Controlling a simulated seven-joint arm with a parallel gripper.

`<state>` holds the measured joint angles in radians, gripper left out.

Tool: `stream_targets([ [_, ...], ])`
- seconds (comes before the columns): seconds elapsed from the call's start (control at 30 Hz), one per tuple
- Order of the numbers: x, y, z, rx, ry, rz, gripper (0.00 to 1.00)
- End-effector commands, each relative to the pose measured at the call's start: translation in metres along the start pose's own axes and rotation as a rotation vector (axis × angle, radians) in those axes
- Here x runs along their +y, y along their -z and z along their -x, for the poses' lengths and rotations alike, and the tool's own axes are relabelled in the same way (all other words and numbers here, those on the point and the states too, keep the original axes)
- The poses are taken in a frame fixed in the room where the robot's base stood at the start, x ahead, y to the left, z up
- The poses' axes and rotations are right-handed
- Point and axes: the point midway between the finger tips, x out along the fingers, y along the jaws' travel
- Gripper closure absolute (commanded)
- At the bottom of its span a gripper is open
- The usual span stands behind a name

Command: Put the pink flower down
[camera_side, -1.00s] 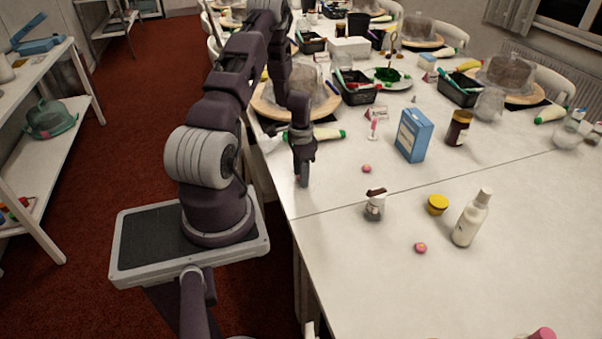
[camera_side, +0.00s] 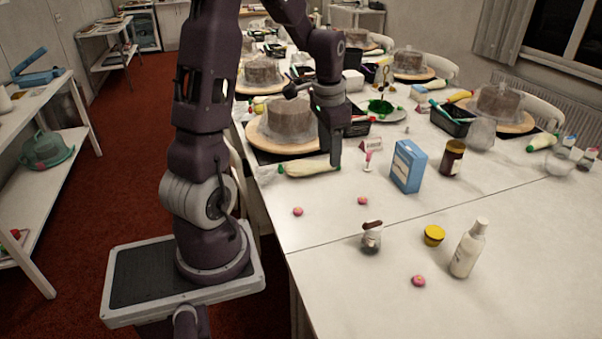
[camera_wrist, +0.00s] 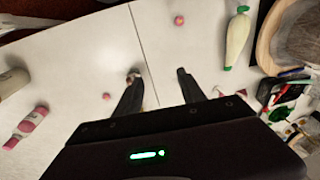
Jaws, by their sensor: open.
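Three small pink flowers lie on the white table in the side view: one at the left (camera_side: 298,211), one in the middle (camera_side: 363,201) and one nearer the front (camera_side: 418,281). My gripper (camera_side: 336,166) is raised above the table beside the piping bag, apart from all three. In the wrist view its fingers (camera_wrist: 157,80) are spread with nothing between them. That view shows one pink flower near the top (camera_wrist: 179,19) and another left of the fingers (camera_wrist: 106,96); I see no third there.
A blue box (camera_side: 407,166), brown jar (camera_side: 452,158), small glass jar (camera_side: 371,238), yellow tub (camera_side: 434,236) and white bottle (camera_side: 468,249) stand on the table. A piping bag (camera_side: 300,169) and covered cake (camera_side: 290,120) lie behind. The table's front left is clear.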

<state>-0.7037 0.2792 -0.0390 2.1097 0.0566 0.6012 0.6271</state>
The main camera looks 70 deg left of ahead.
Motion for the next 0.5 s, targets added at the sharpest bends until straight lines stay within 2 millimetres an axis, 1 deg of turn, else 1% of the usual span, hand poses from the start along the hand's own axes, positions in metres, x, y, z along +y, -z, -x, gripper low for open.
stream_targets([
  [0.03,0.035,0.003,0.038,0.055,0.024,-0.014,0.53],
  [0.07,0.057,-0.001,0.058,0.085,0.03,-0.012,0.53],
  [0.1,0.086,-0.01,0.083,0.129,0.031,-0.008,0.53],
  [0.17,0.127,-0.031,0.113,0.196,0.021,-0.002,0.53],
  [0.2,0.149,-0.048,0.128,0.239,0.006,0.002,0.53],
  [0.3,0.187,-0.09,0.148,0.322,-0.044,0.014,0.53],
  [0.33,0.194,-0.1,0.151,0.338,-0.059,0.017,0.53],
  [0.4,0.204,-0.118,0.155,0.367,-0.088,0.024,0.53],
  [0.5,0.21,-0.129,0.156,0.382,-0.108,0.03,0.53],
])
